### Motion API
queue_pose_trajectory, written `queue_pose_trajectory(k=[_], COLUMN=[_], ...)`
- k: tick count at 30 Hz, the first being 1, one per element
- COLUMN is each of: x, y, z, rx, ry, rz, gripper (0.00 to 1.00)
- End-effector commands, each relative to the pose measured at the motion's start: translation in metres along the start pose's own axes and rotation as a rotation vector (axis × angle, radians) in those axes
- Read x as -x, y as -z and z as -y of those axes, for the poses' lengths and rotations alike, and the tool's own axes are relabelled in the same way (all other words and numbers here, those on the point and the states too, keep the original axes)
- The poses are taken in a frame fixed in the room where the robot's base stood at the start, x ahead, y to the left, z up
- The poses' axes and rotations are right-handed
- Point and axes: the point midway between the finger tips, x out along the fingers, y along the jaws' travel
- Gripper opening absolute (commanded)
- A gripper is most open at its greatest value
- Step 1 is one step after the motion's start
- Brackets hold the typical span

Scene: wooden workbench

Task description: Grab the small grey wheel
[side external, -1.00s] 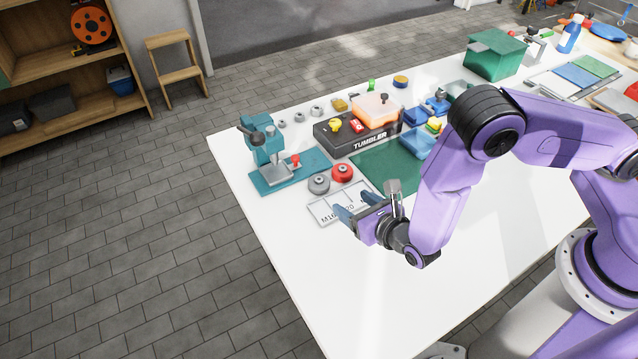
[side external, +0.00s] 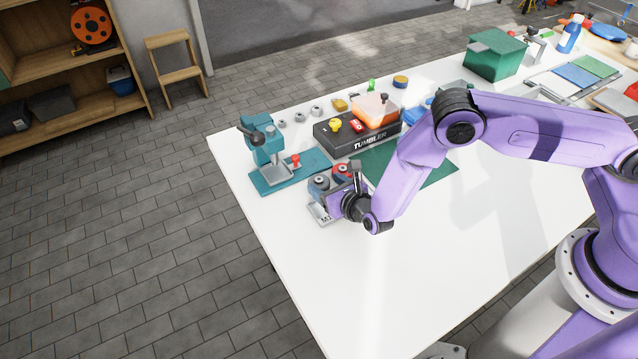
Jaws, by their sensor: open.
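I cannot tell whether a finger touches either wheel, or whether the grey wheel is between the fingers.
A teal press (side external: 265,150) stands left of the wheels on its base plate. The black tumbler box (side external: 345,138) is behind, and a green mat (side external: 430,175) lies to the right. The front bench is clear.

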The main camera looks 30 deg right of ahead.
Motion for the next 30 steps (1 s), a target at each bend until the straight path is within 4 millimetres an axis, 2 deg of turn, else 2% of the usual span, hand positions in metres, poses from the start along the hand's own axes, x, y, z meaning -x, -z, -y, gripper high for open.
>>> queue_pose_trajectory(k=[7, 17, 18, 21, 30], x=[-0.026, -0.03, -0.03, -0.03, -0.03], y=[0.0, 0.0, 0.0, 0.0, 0.0], z=[0.001, 0.0, 0.0, 0.0, 0.0], rx=[-0.002, 0.0, 0.0, 0.0, -0.001], ry=[0.001, -0.001, 0.0, 0.0, -0.001], rz=[0.001, 0.0, 0.0, 0.0, 0.001], gripper=[0.67, 0.67, 0.6, 0.29, 0.28])
